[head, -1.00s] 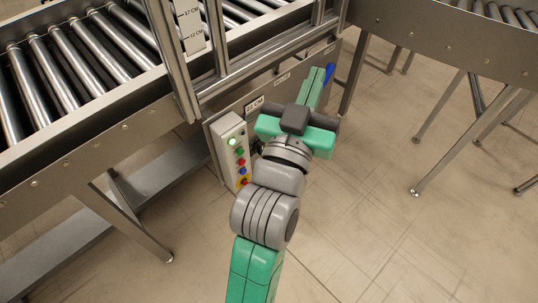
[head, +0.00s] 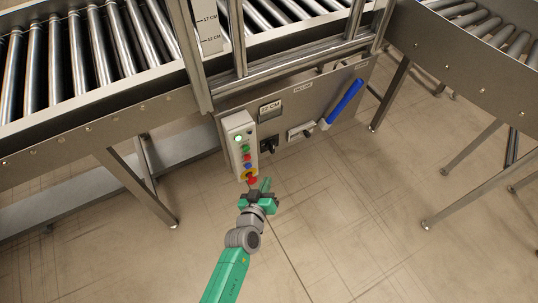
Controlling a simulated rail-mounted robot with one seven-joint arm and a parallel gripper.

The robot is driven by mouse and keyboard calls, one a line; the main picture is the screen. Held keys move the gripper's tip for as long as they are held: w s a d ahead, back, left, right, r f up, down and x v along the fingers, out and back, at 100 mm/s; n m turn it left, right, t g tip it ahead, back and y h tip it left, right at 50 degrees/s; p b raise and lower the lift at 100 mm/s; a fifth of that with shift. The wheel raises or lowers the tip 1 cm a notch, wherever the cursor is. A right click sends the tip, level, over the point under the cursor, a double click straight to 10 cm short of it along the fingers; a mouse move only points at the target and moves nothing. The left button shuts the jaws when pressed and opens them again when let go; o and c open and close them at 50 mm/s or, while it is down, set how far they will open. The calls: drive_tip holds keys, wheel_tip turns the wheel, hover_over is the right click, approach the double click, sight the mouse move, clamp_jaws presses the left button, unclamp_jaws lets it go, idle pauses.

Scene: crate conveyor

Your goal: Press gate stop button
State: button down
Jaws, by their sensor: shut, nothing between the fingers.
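A pale control box (head: 232,128) hangs on the front panel under the conveyor. It carries a column of buttons: a lit pale-green one (head: 238,138), a green one (head: 244,148), a red one (head: 246,157), a blue one (head: 248,166), and a large red button (head: 252,180) on a yellow ring at the bottom. Labels are too small to read, so I cannot tell which is the gate stop button. My gripper (head: 266,184) is shut and empty, just right of the bottom button in the picture. I cannot tell whether it touches anything.
Conveyor legs (head: 140,188) stand at left and right. The floor (head: 340,220) is open.

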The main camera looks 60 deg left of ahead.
sight(248, 158)
drive_tip(key=shift+s+d+f+g, duration=0.15)
drive_tip(key=shift+s+f, duration=0.25)
drive_tip(key=shift+f, duration=0.25)
drive_tip(key=shift+s+f+g, duration=0.15)
drive_tip(key=shift+s+f, duration=0.2)
drive_tip(key=shift+f, duration=0.25)
drive_tip(key=a+b, duration=0.5)
drive_tip(key=a, duration=0.3)
drive_tip(key=shift+w+a, duration=0.15)
drive_tip(key=shift+a, duration=0.25)
drive_tip(key=shift+a+b, duration=0.1)
drive_tip(key=shift+b, duration=0.2)
idle(0.7)
drive_tip(key=shift+a, duration=0.35)
